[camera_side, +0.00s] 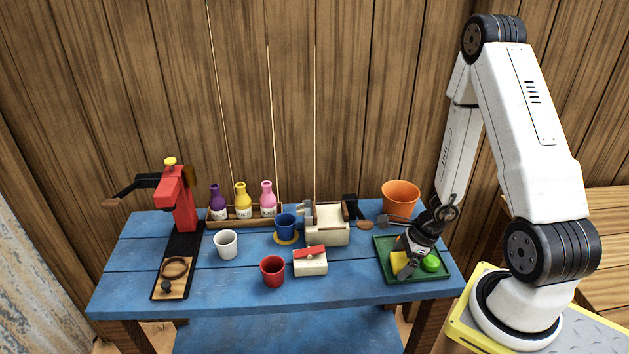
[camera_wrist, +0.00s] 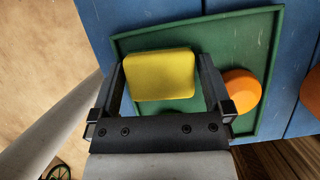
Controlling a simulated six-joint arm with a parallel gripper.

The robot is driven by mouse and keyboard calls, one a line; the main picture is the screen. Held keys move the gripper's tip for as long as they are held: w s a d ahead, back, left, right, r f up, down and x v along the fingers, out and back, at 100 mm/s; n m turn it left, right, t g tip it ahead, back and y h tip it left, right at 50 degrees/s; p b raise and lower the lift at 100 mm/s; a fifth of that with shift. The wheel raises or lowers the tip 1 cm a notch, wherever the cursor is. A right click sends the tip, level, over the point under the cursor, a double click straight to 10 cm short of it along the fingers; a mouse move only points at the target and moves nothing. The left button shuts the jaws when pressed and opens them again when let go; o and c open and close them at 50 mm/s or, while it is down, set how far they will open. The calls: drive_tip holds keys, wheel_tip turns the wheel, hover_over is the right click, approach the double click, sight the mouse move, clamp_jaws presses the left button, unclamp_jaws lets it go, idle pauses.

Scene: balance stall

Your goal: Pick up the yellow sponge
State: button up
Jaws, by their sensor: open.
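The yellow sponge (camera_wrist: 159,75) lies in the green tray (camera_wrist: 230,30) in the wrist view. My gripper (camera_wrist: 158,68) is open, with one finger on each side of the sponge. I cannot tell whether the fingers touch it. In the side view the yellow sponge (camera_side: 398,260) shows partly behind my gripper (camera_side: 407,267), which is low over the green tray (camera_side: 414,279) at the right end of the blue table.
A green ball (camera_side: 431,263) sits in the tray right of my gripper. An orange item (camera_wrist: 241,92) lies beside the right finger. An orange pot (camera_side: 401,196) stands behind the tray. A red cup (camera_side: 272,270) and a cream box (camera_side: 311,266) stand left.

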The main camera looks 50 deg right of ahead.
sight(401, 260)
drive_tip(key=c, duration=0.9)
drive_tip(key=shift+r, duration=0.15)
drive_tip(key=shift+r, duration=4.85)
